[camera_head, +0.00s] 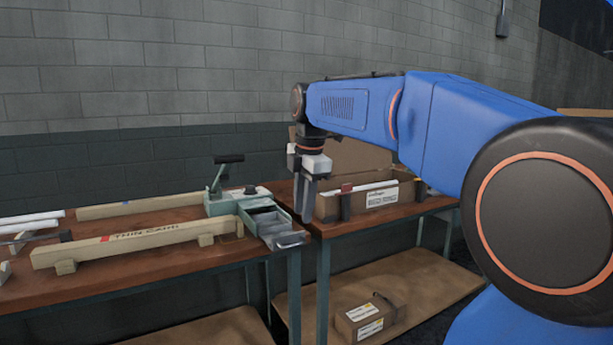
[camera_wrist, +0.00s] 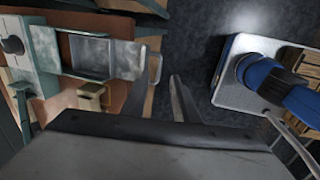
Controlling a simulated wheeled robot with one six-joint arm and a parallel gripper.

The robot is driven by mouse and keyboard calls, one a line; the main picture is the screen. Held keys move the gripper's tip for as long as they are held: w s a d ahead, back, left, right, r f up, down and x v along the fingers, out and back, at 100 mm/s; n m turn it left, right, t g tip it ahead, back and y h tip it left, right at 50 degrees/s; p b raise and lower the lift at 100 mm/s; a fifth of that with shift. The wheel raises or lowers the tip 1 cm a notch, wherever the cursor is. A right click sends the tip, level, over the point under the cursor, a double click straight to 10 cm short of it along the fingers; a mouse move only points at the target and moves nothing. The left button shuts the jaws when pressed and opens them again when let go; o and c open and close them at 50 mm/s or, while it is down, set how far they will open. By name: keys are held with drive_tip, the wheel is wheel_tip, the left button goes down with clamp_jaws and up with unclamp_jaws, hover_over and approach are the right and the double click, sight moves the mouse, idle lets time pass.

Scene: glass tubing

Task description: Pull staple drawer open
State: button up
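The staple drawer (camera_head: 272,226) is a grey metal tray at the front of a green bench machine (camera_head: 226,203). It sticks out toward the table's right edge, with a handle (camera_head: 291,241) at its outer end. In the wrist view the drawer (camera_wrist: 124,60) lies at upper left, with its pale handle (camera_wrist: 156,66) near the left finger. My gripper (camera_head: 303,218) points down above the drawer's outer end. In the wrist view my gripper (camera_wrist: 162,88) has its fingers apart, with nothing clearly held. Whether a finger touches the handle cannot be told.
A wooden rail marked with letters (camera_head: 130,243) lies on the left table beside the machine. An open cardboard box (camera_head: 365,198) stands on the right table behind my gripper. A smaller carton (camera_head: 369,320) sits on the lower shelf. A gap separates the two tables.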

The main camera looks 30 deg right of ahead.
wheel_tip(320, 180, up, 9)
drive_tip(key=s, duration=0.1)
drive_tip(key=shift+s, duration=0.4)
drive_tip(key=shift+f, duration=0.1)
drive_tip(key=s+a+f+m+t, duration=0.1)
drive_tip(key=s+a+f+m, duration=0.1)
drive_tip(key=s+f+m, duration=0.4)
drive_tip(key=s+a+f+m, duration=0.2)
drive_tip(key=s+f+m, duration=0.4)
drive_tip(key=f, duration=0.9)
drive_tip(key=s+a+f+m+t, duration=0.1)
drive_tip(key=s+a+f+m, duration=0.1)
drive_tip(key=s+f+m, duration=0.4)
drive_tip(key=s+f, duration=0.4)
drive_tip(key=s, duration=0.1)
drive_tip(key=shift+a+f+t, duration=0.2)
drive_tip(key=shift+f+t, duration=0.1)
drive_tip(key=shift+f, duration=0.1)
drive_tip(key=shift+o, duration=0.7)
